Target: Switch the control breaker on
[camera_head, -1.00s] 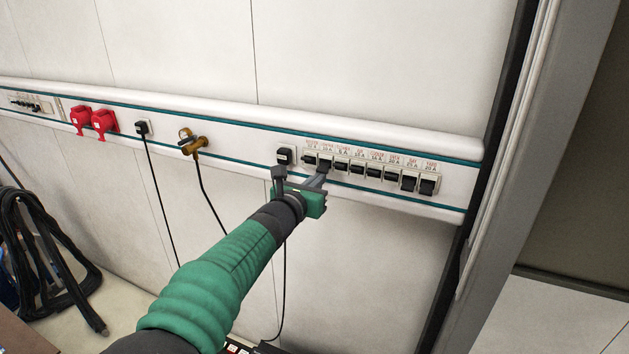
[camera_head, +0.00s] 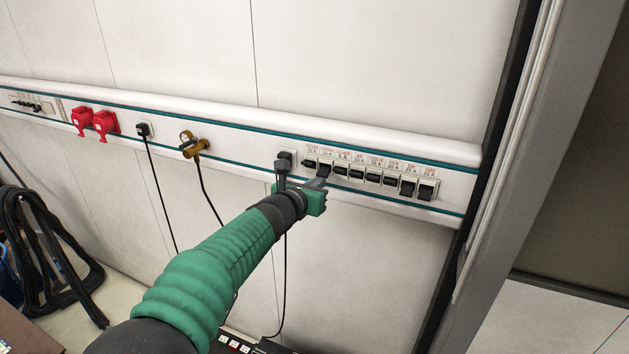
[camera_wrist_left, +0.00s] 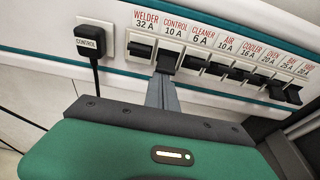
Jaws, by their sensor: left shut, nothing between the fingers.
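The control breaker (camera_wrist_left: 167,62), labelled CONTROL 10 A, is second from the left in the breaker row. It also shows in the head view (camera_head: 325,169). Its black lever shows a tall dark face, unlike the shorter-looking levers on either side; I cannot tell its exact position. My left gripper (camera_head: 319,184) is shut and empty. In the left wrist view its grey fingers (camera_wrist_left: 161,92) point up at the control breaker, with their tips right below its lever. Whether they touch it I cannot tell. My right gripper is not in view.
The welder breaker (camera_wrist_left: 140,49) is close on the left and the cleaner breaker (camera_wrist_left: 193,63) on the right. A black plug (camera_wrist_left: 95,42) marked CONTROL sits left of the row, its cable hanging down.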

